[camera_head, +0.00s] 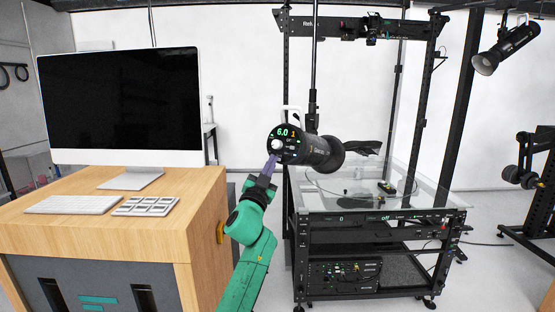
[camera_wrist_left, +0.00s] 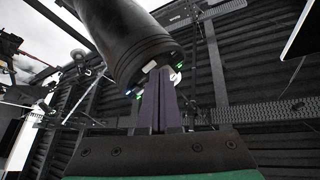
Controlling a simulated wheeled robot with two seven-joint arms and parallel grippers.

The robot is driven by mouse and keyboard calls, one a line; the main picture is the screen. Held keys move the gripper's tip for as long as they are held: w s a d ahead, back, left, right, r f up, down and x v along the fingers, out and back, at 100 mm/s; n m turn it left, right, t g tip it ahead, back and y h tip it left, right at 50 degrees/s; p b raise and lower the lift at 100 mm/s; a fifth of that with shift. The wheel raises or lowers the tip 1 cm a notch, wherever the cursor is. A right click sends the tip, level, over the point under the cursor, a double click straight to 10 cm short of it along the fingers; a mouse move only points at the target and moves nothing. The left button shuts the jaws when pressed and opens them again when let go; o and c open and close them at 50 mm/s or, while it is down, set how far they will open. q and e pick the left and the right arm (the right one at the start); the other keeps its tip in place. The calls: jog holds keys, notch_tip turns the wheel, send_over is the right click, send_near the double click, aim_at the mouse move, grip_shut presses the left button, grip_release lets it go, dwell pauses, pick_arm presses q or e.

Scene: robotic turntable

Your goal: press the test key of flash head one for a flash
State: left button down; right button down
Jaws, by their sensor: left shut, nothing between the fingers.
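Flash head one (camera_head: 318,151) is a black cylinder with a round control panel facing me in the head view. The panel shows a green "6.0", a white knob and small lit marks. My left gripper (camera_head: 270,165) is shut and empty, its purple fingertips at the lower left edge of the panel. In the left wrist view the shut fingers (camera_wrist_left: 160,72) point up at the panel end of the flash head (camera_wrist_left: 125,35) and cover part of it. The test key cannot be told apart, nor whether the tips touch the panel. My right gripper is not in view.
A wooden desk (camera_head: 205,190) with a monitor (camera_head: 125,100), keyboard and keypad stands at the left. The black turntable rig (camera_head: 375,235) with its glass top is behind the flash head. Another flash head (camera_head: 506,48) hangs at the upper right.

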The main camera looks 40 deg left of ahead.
pick_arm(q)
jog(key=shift+s+r, duration=0.2)
jog(key=shift+s, duration=0.3)
jog(key=s+p, duration=0.1)
jog(key=s+r+p, duration=0.1)
jog(key=s, duration=0.1)
jog(key=s+p, duration=0.1)
jog(key=shift+s+d+r+p, duration=0.2)
jog(key=shift+s+r+p, duration=0.05)
jog(key=shift+s+p, duration=0.1)
jog(key=shift+w+f, duration=0.1)
dwell(0.5)
